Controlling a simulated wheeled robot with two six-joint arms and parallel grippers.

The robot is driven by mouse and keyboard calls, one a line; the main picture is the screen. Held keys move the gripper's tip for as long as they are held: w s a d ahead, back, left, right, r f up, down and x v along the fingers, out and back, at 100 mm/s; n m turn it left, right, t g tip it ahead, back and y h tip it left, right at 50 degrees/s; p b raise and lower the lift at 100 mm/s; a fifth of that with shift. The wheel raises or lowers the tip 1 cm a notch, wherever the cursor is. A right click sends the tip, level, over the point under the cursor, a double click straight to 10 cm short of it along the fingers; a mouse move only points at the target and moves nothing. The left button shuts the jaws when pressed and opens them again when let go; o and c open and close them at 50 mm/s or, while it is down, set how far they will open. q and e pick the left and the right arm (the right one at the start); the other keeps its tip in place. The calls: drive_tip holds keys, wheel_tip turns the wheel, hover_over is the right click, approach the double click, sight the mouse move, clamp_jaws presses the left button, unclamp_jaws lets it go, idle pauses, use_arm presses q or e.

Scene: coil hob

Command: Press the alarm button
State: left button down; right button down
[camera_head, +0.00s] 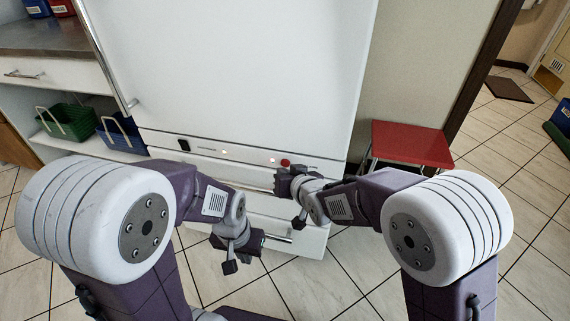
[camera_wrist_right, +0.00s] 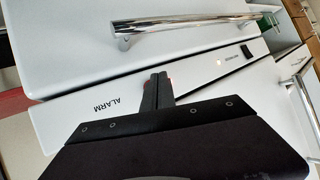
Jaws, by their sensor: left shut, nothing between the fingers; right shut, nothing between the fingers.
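The red alarm button (camera_head: 285,163) sits on the control strip of the white appliance, right of a small light. My right gripper (camera_head: 281,182) is shut and empty at the strip, just below the button in the head view. I cannot tell whether the fingertips touch the button. My left gripper (camera_head: 231,266) is shut and empty, lower and away from the strip.
The white appliance door (camera_head: 235,70) rises above the strip. A black switch (camera_head: 184,145) is at the strip's left. A drawer handle (camera_head: 278,238) is below. A red stool (camera_head: 410,145) stands to the right, and green (camera_head: 68,122) and blue baskets (camera_head: 122,132) to the left.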

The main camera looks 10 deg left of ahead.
drive_tip(key=shift+w, duration=0.1)
idle(0.7)
drive_tip(key=shift+w, duration=0.35)
drive_tip(key=shift+w, duration=0.35)
idle(0.5)
idle(0.3)
drive_tip(key=shift+s, duration=0.8)
drive_tip(key=shift+s+a, duration=0.1)
drive_tip(key=shift+s, duration=0.15)
drive_tip(key=s, duration=0.4)
drive_tip(key=shift+s, duration=0.25)
